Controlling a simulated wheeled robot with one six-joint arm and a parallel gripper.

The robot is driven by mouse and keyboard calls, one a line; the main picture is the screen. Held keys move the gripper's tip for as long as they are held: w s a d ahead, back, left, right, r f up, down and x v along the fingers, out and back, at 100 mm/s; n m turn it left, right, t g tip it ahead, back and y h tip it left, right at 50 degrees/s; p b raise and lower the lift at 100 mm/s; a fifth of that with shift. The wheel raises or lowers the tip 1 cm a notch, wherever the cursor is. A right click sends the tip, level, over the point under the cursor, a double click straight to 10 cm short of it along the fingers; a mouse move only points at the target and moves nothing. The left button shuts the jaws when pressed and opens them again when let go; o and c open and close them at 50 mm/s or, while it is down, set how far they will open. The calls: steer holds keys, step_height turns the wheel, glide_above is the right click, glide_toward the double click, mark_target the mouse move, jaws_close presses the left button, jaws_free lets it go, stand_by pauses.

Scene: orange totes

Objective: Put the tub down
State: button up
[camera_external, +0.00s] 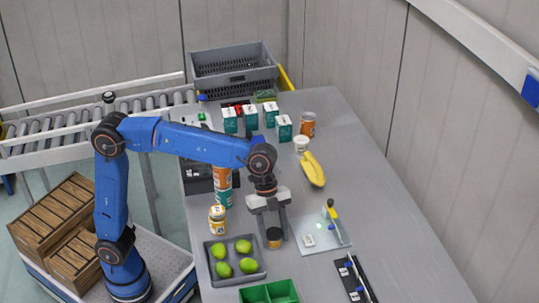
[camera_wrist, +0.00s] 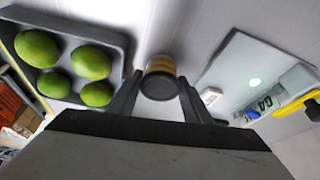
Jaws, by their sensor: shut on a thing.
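The tub (camera_external: 273,238) is a small round container with a dark top and a yellow-orange band. It stands upright between the fingers of my gripper (camera_external: 268,228), low over the grey table. My gripper points down and is shut on it. In the wrist view the tub (camera_wrist: 160,80) shows its dark round end between the two fingertips (camera_wrist: 158,97). I cannot tell whether its base touches the table.
A grey tray (camera_external: 212,276) of green fruit is to the left, and a pale board (camera_external: 338,238) with small items to the right. A green bin (camera_external: 270,292) is in front. A jar (camera_external: 217,222) stands behind the tray.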

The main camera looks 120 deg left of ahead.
steer(key=shift+f, duration=0.15)
steer(key=o, duration=1.1)
steer(key=v, duration=1.2)
